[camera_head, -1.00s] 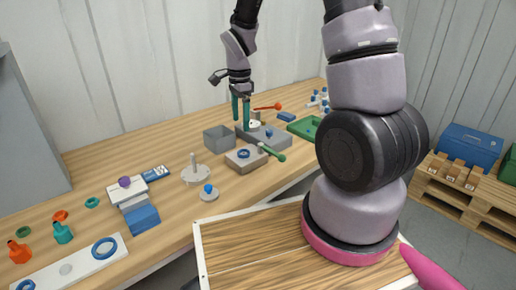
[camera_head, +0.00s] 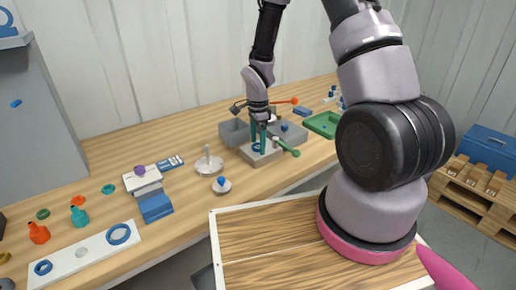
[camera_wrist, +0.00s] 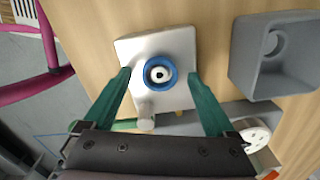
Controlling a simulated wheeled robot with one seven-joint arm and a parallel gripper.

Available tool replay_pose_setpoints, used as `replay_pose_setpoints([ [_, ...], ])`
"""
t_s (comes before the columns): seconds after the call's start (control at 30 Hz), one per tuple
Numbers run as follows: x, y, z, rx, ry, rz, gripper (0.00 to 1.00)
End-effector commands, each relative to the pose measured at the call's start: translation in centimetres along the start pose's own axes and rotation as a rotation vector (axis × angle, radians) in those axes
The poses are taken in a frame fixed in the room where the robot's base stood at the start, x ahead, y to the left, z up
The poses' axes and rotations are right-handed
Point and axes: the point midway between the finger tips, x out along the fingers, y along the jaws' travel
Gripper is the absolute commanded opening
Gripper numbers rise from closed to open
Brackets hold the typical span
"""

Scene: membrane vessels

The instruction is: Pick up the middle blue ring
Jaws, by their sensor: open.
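A blue ring (camera_wrist: 159,73) sits around a light peg on a pale square block (camera_wrist: 178,43) in the wrist view. In the head view this ring is mostly hidden by my fingers, and the block (camera_head: 273,158) stands on the bench. My gripper (camera_wrist: 158,78) is open, its teal fingers on either side of the ring with gaps between. It also shows in the head view (camera_head: 258,146), pointing down at the block. Two other blue rings, a large one (camera_head: 118,234) and a smaller one (camera_head: 43,268), lie on a white plate (camera_head: 100,247) at the front left.
A grey open box (camera_head: 234,132) stands just behind the block, and it is at right in the wrist view (camera_wrist: 273,80). A green-handled tool (camera_head: 287,147) lies close by. A round stand with a post (camera_head: 208,163) is to the left. A green tray (camera_head: 322,124) is to the right.

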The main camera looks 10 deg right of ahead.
Motion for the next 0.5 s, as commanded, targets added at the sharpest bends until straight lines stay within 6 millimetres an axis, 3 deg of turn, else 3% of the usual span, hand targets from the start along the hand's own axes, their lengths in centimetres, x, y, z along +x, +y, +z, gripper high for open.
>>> replay_pose_setpoints([
  [0.23,0.17,-0.01,-0.01,0.0,0.0,0.0,0.91],
  [0.43,0.16,0.0,-0.01,0.0,0.0,0.0,0.14],
  [0.47,0.15,0.0,-0.02,0.0,0.0,0.0,0.03],
  [0.5,0.15,0.0,-0.02,0.0,0.0,0.0,0.03],
])
